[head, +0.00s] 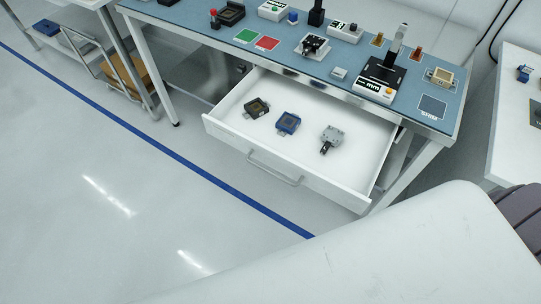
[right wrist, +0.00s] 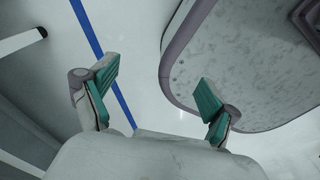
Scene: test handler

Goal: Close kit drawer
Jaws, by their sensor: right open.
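The kit drawer (head: 228,132) is pulled out from under the blue-topped bench in the head view. It is white, with a bar handle (head: 274,170) on its front panel. Inside lie a dark square part (head: 256,108), a blue square part (head: 288,123) and a grey part (head: 332,136). My right gripper (right wrist: 156,92) shows in the right wrist view with its two green-padded fingers spread wide and nothing between them. The drawer does not show in that view. My left gripper is in neither view.
The bench (head: 400,118) carries several devices, a green pad (head: 246,36) and a red pad (head: 267,43). A cart (head: 115,70) stands at left and a white table (head: 515,140) at right. The floor (head: 120,220) before the drawer is clear, crossed by a blue line.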

